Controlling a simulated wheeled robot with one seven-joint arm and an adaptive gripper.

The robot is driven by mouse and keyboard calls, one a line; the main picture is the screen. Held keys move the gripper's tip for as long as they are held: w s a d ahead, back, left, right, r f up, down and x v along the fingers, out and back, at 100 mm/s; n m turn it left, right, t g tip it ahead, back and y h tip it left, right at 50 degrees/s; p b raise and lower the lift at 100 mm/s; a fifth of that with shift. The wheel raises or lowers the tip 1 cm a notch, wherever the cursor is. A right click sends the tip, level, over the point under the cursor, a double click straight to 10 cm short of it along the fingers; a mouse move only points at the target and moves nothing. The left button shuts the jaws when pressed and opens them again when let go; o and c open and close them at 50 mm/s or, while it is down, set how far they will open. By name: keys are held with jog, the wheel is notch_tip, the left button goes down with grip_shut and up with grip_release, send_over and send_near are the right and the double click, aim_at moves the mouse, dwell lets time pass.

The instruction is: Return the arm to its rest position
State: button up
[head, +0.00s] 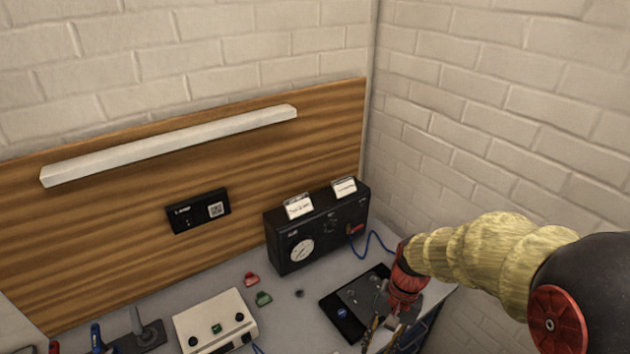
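My arm reaches in from the right edge, with a yellowish ribbed sleeve and a red-and-black wrist (405,284). It points down over the right end of the workbench. My gripper (379,341) is at the bottom of the head view, in front of the black panel on the bench. Its two narrow fingers show apart, with a gap between them, and I see nothing held. The lowest part of the fingers is small and close to the frame's lower edge.
A black box with a gauge (300,250) stands at the back, a blue cable on its right. The black panel (342,312) lies in front. A cream control box (213,316), red piece (251,280) and green piece (264,298) are left. Brick walls enclose the corner.

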jog(key=s+d+r+n+t+h+b, duration=0.2)
jog(key=s+r+n+t+b, duration=0.3)
jog(key=b, duration=0.8)
jog(key=s+d+r+t, duration=0.1)
jog(key=s+r+t, duration=0.1)
jog(key=s, duration=0.2)
jog(key=shift+s+d+r+t, duration=0.15)
jog(key=shift+s+d+t, duration=0.15)
jog(key=shift+d+t, duration=0.1)
